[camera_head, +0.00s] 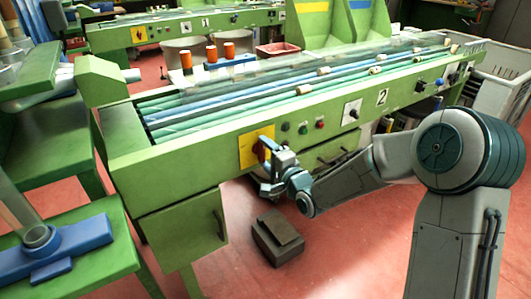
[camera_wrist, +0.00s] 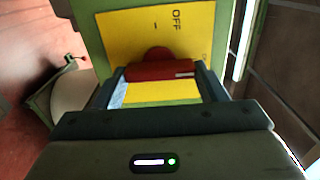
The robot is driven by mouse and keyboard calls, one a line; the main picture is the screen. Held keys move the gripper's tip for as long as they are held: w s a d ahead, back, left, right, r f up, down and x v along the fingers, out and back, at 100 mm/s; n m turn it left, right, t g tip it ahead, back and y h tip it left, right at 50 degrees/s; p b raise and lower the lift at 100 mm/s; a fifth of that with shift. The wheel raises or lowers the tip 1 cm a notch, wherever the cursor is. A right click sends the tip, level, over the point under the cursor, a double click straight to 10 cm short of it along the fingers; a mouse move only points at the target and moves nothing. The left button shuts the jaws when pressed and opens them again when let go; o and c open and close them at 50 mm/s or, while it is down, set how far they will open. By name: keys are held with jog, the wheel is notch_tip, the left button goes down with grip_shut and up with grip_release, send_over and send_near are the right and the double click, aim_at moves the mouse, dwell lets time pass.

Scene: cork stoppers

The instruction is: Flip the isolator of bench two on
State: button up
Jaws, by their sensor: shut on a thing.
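Bench two (camera_head: 205,135) is the green conveyor bench in the middle of the head view. A white plate with the number 2 (camera_head: 382,97) is on its front. Its isolator is a red rotary handle on a yellow plate (camera_head: 246,150) at the left of the front rail. My gripper (camera_head: 270,150) is at this plate and partly hides the handle. In the wrist view the red handle (camera_wrist: 160,70) lies between the two fingers, which are shut on it. The yellow plate (camera_wrist: 125,35) shows the word OFF beyond the handle. Any ON mark is not visible.
Green and red buttons (camera_head: 303,127) and a white-plated switch (camera_head: 351,112) are right of the isolator on the rail. A green drawer (camera_head: 335,152) is below. A dark box (camera_head: 277,238) is on the red floor. Another green bench (camera_head: 190,27) stands behind.

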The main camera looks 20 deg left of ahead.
jog(key=o, duration=1)
jog(key=p+v, duration=0.2)
jog(key=v, duration=1.1)
jog(key=shift+s+d, duration=0.2)
jog(key=shift+d, duration=0.1)
